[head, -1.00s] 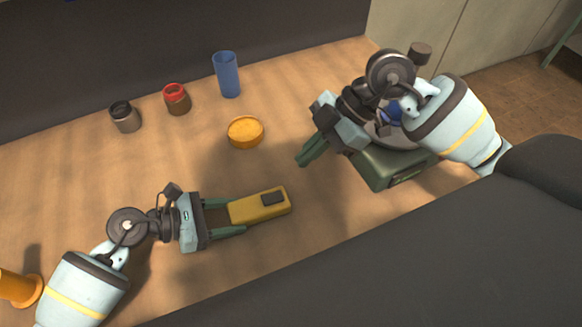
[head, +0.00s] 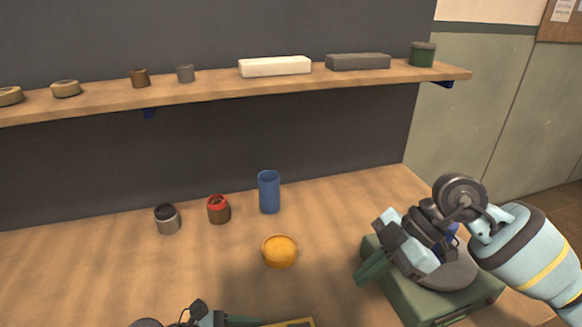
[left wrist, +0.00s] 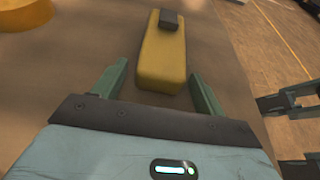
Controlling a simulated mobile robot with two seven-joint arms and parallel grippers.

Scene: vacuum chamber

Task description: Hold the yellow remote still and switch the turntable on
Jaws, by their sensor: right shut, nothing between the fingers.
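The yellow remote (left wrist: 162,55) lies on the table in the left wrist view, with a dark block on its far end. Only its edge (head: 290,323) shows at the bottom of the head view. My left gripper (left wrist: 158,72) is open, its fingers apart on either side of the remote's near end, with gaps visible. The turntable (head: 440,306), a green box with a grey round platter, stands at the right of the head view. My right gripper (head: 362,277) is shut and empty at the turntable's left side; contact cannot be told. My right arm hides part of the turntable.
An orange round dish (head: 279,251) lies left of the turntable. A blue cup (head: 269,192), a red-topped jar (head: 219,210) and a grey jar (head: 167,219) stand behind it. A shelf (head: 210,96) with several items runs above. The table between is clear.

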